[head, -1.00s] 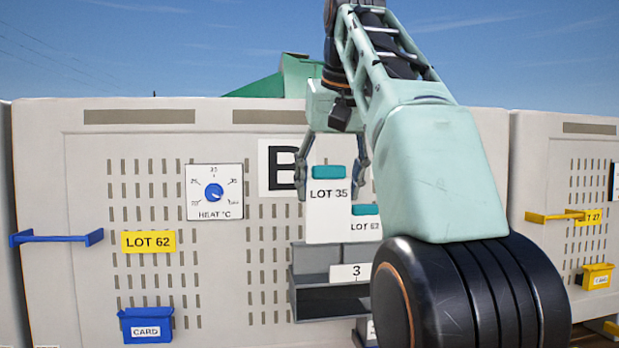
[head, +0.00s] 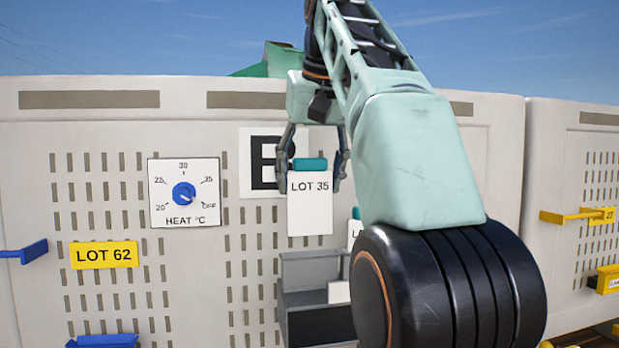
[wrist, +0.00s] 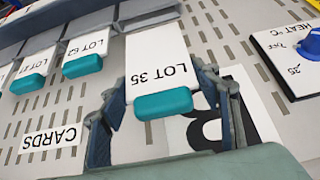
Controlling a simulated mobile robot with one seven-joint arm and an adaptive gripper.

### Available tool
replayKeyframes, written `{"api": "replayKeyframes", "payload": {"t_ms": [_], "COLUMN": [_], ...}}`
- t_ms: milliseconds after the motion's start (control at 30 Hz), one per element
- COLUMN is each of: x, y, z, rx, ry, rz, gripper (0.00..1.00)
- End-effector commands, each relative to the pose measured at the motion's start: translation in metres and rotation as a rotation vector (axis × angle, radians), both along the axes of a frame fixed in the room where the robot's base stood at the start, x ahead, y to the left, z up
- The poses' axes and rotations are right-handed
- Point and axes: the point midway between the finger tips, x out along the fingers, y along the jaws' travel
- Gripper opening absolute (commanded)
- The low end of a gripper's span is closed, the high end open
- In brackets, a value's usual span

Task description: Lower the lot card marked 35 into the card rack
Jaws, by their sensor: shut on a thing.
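The lot card marked 35 (head: 310,212) is white with a teal top grip. My gripper (head: 312,185) is shut on it, with one finger at each side of the teal grip. In the wrist view the card (wrist: 155,58) appears upside down between the fingers (wrist: 165,95). The grey card rack (head: 298,268) is on the panel below. In the head view the card's lower edge shows just above the rack's top. In the wrist view the rack (wrist: 90,22) lies at the upper left; whether the card's end touches it cannot be told.
A LOT 62 card (wrist: 88,50) and another card (wrist: 35,65) stand beside it in the wrist view. The panel carries a heat dial (head: 184,194), a yellow LOT 62 plate (head: 104,255) and a blue holder (head: 103,341). My arm hides the rack's right side.

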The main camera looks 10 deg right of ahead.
Motion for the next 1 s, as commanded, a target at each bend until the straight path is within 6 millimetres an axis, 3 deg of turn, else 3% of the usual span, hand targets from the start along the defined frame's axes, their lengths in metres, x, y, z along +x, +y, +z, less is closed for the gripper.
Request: {"api": "replayKeyframes", "payload": {"t_ms": [367, 1000], "x": [-0.009, -0.009], "y": [0.000, 0.000], "z": [-0.004, -0.037], "rx": [-0.001, 0.001], "ry": [-0.002, -0.001], "rz": [0.000, 0.000], "gripper": [0.33, 0.33]}}
